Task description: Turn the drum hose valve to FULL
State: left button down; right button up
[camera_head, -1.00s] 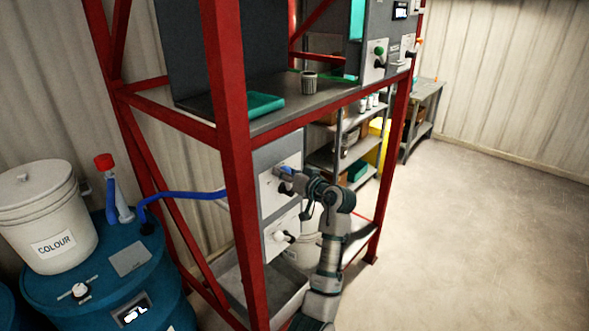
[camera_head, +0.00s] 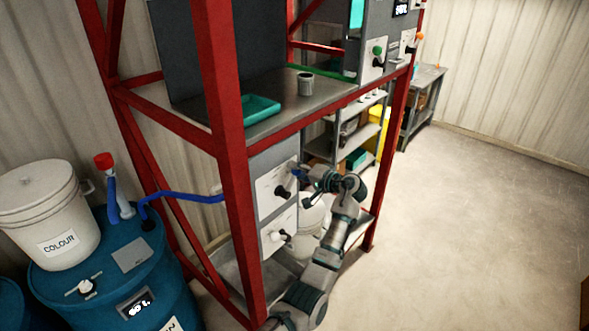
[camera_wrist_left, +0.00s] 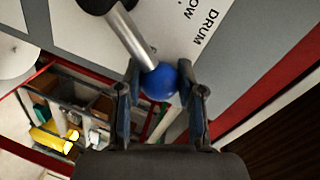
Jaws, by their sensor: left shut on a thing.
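The drum hose valve has a dark hub (camera_head: 283,191) on a pale plate (camera_head: 266,187) on the grey cabinet inside the red rack. In the left wrist view, its metal lever (camera_wrist_left: 130,35) ends in a blue ball knob (camera_wrist_left: 160,82). The plate there reads "DRUM" and part of another word; no FULL mark is legible. My left gripper (camera_head: 303,175) is at the lever's end. In the left wrist view, its fingers (camera_wrist_left: 160,92) are shut around the blue knob. My right gripper is not in view.
Red rack posts (camera_head: 228,160) stand left of the arm. A blue drum (camera_head: 110,285) carries a white COLOUR bucket (camera_head: 45,215); a blue hose (camera_head: 180,194) runs to the cabinet. Floor at right is clear.

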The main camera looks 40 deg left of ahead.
pick_arm(q)
jog(key=shift+w+f+m, duration=0.45)
jog(key=shift+m, duration=0.25)
jog(key=shift+f+g, duration=0.1)
jog(key=shift+g, duration=0.2)
jog(key=c, duration=1)
grip_release()
jog(key=shift+o, duration=1.4)
jog(key=shift+w, duration=0.25)
jog(key=shift+d, duration=0.2)
jog(key=d+r, duration=0.2)
jog(key=d, duration=0.9)
jog(key=shift+s+d, duration=0.3)
jog(key=shift+s, duration=0.05)
